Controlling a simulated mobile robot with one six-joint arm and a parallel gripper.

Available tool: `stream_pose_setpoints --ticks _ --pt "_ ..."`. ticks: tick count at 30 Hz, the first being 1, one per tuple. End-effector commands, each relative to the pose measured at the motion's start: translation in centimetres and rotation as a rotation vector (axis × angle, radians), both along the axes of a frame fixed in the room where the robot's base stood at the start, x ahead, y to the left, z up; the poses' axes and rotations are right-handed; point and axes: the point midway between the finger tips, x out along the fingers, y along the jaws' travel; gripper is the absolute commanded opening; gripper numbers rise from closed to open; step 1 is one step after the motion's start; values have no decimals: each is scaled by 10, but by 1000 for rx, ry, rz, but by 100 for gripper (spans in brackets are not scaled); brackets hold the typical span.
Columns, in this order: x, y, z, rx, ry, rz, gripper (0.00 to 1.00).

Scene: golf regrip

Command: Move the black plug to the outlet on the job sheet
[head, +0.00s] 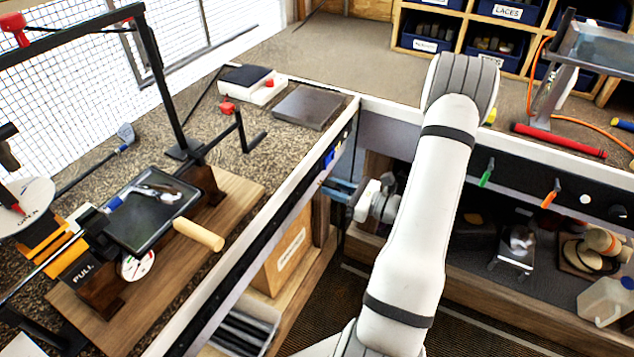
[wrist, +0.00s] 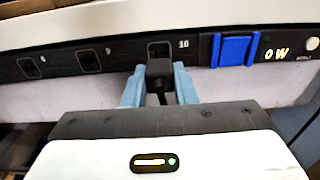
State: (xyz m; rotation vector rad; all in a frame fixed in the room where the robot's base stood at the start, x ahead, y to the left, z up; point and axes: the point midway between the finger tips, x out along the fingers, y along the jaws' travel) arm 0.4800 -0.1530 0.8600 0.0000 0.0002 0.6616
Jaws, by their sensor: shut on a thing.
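The black plug (wrist: 160,72) is between the light-blue fingers of my gripper (wrist: 159,86), which is shut on it. Its dark cord runs down between the fingers. The plug is right in front of the outlet marked 10 (wrist: 160,48) and overlaps its lower part; I cannot tell if it is in the socket or just short of it. The outlet marked 9 (wrist: 88,60) is empty to its left. In the head view my gripper (head: 338,190) is at the front strip of the left bench, and the plug is hidden. I cannot make out a job sheet.
Another empty outlet (wrist: 28,68) is far left. The bench edge (head: 300,170) overhangs the strip. A wooden box (head: 285,250) stands below.

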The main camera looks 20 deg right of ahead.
Motion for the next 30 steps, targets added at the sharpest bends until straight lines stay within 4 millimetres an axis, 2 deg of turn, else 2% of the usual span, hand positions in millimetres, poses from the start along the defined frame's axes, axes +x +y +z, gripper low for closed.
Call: stream_pose_setpoints --ticks 16,30 --pt "-17 -13 0 0 0 0 0" --pt "-18 -14 0 0 0 1 0"
